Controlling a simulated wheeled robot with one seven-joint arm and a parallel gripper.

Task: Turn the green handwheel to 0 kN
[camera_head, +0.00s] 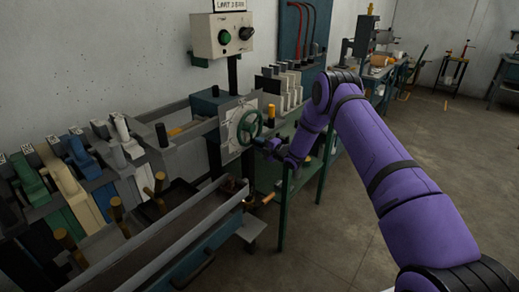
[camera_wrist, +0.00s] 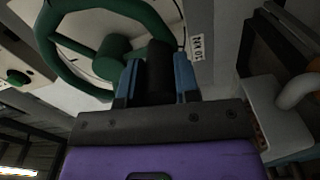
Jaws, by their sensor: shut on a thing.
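The green handwheel (camera_head: 249,127) stands on a pale square plate with a dial face, at the middle of the head view. In the wrist view the handwheel (camera_wrist: 95,50) fills the upper left, with its rim, hub and spokes in front of the dial. My gripper (camera_head: 262,142) is at the wheel's lower right side. In the wrist view my gripper (camera_wrist: 158,80) has its blue fingers on either side of a dark knob (camera_wrist: 159,65) by the rim, and it is shut on it. The dial's reading and pointer are too small or hidden to read.
A grey control box (camera_head: 222,35) with a green button and a black knob stands above on a post. Levers (camera_head: 70,165) in several colours line the left. A bench rail (camera_head: 170,240) runs in front. The floor (camera_head: 330,235) to the right is open.

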